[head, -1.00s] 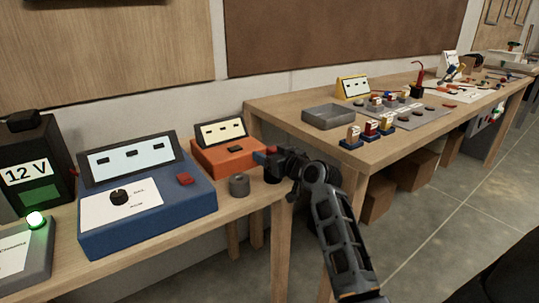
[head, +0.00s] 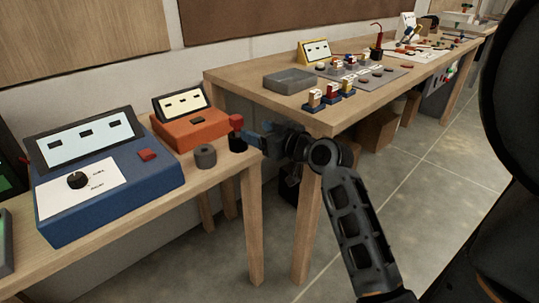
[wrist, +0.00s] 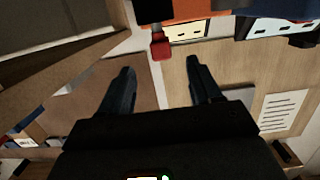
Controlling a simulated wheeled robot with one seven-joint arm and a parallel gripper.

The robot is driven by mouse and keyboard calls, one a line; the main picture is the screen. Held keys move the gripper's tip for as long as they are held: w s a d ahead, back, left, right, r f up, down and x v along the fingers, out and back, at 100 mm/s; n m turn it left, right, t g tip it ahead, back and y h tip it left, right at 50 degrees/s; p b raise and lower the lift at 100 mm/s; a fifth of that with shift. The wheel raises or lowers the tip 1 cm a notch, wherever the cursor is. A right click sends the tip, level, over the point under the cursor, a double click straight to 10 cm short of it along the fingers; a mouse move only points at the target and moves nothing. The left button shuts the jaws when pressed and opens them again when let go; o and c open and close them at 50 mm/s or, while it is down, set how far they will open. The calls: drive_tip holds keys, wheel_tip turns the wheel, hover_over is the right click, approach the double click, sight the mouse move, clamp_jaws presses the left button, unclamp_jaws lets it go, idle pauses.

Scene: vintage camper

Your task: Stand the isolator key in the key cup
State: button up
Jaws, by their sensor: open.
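The red-topped isolator key (head: 236,121) shows upright above a dark cup (head: 237,144) at the right end of the near bench. It seems to stand in this cup, but its lower part is hard to make out. My gripper (head: 254,138) is open just to the right of the key. In the wrist view the red key head (wrist: 160,47) lies beyond and between the spread fingertips of my gripper (wrist: 159,65), with a visible gap. A grey cylinder (head: 205,156) with a dark top opening stands left of the dark cup.
A blue console (head: 110,190) and an orange box with a screen (head: 190,127) sit left on the near bench. A second bench (head: 335,118) behind holds a grey tray (head: 291,80) and several small blocks. Open floor (head: 430,170) lies to the right.

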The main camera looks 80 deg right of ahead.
drive_tip(key=s+a+f+n+y, duration=0.15)
drive_tip(key=a+f, duration=0.35)
drive_tip(key=a, duration=0.5)
drive_tip(key=s+a+f+n+y, duration=0.1)
drive_tip(key=s+a+f, duration=0.25)
drive_tip(key=a, duration=0.55)
drive_tip(key=s+a+r+n+y, duration=0.1)
drive_tip(key=s+a+n+y, duration=0.1)
drive_tip(key=s+a, duration=0.4)
drive_tip(key=s+a+r+n+t+y, duration=0.1)
drive_tip(key=s+a+r+y, duration=0.1)
drive_tip(key=s+a+y, duration=0.2)
drive_tip(key=s+a, duration=0.3)
drive_tip(key=a, duration=0.5)
drive_tip(key=shift+s+r+n, duration=0.15)
drive_tip(key=shift+r+n, duration=0.05)
drive_tip(key=shift+n, duration=0.15)
